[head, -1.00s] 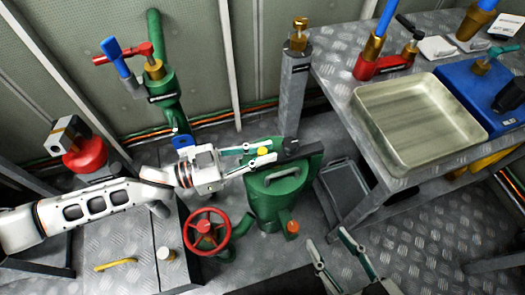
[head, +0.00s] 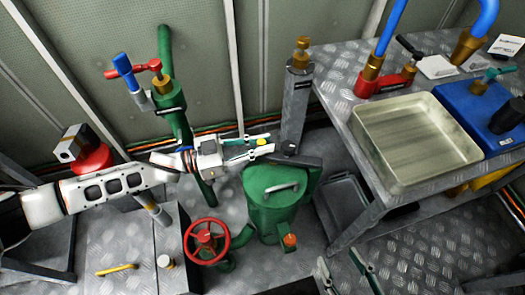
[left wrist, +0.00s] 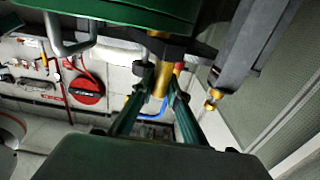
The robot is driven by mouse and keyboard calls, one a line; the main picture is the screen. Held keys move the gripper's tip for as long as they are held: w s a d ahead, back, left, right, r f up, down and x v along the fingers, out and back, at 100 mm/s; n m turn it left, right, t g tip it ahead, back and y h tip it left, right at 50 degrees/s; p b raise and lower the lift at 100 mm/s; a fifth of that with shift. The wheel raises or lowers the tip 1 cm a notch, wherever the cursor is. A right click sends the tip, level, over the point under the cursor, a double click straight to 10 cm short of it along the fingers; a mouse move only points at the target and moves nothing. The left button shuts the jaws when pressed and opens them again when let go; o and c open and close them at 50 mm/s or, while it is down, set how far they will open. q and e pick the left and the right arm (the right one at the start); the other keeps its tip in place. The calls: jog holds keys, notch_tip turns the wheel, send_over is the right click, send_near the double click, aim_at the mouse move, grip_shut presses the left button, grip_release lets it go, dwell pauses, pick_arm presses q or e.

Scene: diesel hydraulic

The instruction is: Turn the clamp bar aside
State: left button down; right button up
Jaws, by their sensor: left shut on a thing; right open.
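The dark clamp bar (head: 297,160) lies at the foot of the grey post, at the back edge of the green vessel (head: 272,215) and its handled lid. In the left wrist view the dark bar (left wrist: 200,48) crosses above the fingers. My left gripper (head: 265,146) is behind the lid, shut on a yellow-brass pin (head: 262,141). The brass pin (left wrist: 160,82) shows between its fingertips in the left wrist view and hangs below the bar there. How the pin joins the bar is partly hidden. My right gripper (head: 343,272) is open and empty at the bottom edge.
The grey post (head: 296,100) with a brass top stands close right of my left gripper. A red handwheel (head: 207,241) is front left of the vessel. A green pipe (head: 170,100) stands behind my left arm. A bench with a metal tray (head: 415,140) is at right.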

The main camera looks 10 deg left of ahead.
pick_arm(q)
jog(key=shift+w, duration=0.75)
jog(key=c, duration=1.9)
grip_release()
jog(key=shift+r, duration=0.1)
notch_tip(320, 180, up, 10)
jog(key=shift+f, duration=0.1)
